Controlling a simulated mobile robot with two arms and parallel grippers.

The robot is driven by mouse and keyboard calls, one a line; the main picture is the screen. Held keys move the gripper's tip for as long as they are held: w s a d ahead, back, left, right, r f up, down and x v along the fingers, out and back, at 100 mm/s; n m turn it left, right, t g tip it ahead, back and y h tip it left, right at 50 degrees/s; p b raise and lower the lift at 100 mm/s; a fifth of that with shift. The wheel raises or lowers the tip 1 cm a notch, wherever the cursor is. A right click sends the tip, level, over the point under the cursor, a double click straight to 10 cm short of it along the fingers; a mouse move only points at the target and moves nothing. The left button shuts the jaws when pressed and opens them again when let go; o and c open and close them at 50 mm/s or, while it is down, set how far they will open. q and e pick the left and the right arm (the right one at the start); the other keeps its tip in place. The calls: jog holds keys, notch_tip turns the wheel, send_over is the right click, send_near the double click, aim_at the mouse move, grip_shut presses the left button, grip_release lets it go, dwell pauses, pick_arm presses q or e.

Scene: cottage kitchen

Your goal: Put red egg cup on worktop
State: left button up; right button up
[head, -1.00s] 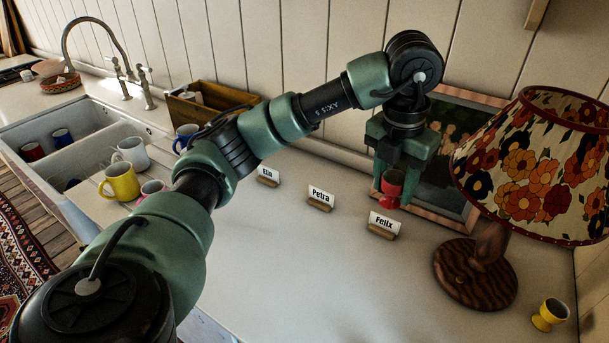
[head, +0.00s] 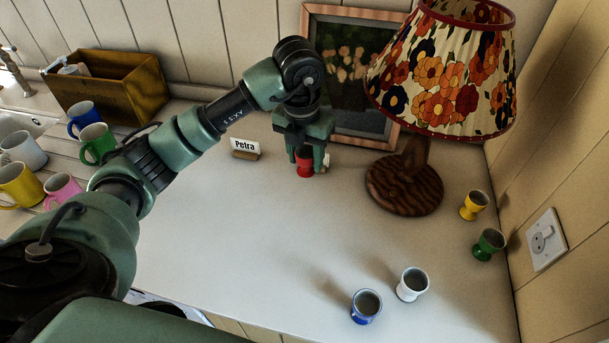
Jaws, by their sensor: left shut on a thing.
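The red egg cup (head: 304,169) is upright between the fingers of my left gripper (head: 304,158), over the pale worktop (head: 250,225) in front of the picture frame. The gripper is shut on it and points down. The fingers hide part of the cup. I cannot tell whether its base touches the worktop. My right gripper is not in view.
The Petra name card (head: 246,148) stands left of the cup; another card (head: 326,162) is mostly hidden behind the gripper. A lamp (head: 405,184) stands to the right. Yellow (head: 474,205), green (head: 488,244), white (head: 412,284) and blue (head: 366,306) egg cups stand farther right and nearer. The middle worktop is clear.

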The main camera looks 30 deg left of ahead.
aim_at(305, 172)
pick_arm(q)
notch_tip(305, 172, down, 3)
jog(key=shift+s+r, duration=0.1)
notch_tip(305, 172, down, 4)
jog(key=shift+r+p, duration=0.2)
jog(key=shift+p, duration=0.4)
jog(key=shift+f, duration=0.3)
jog(key=shift+f, duration=0.15)
jog(key=o, duration=1.4)
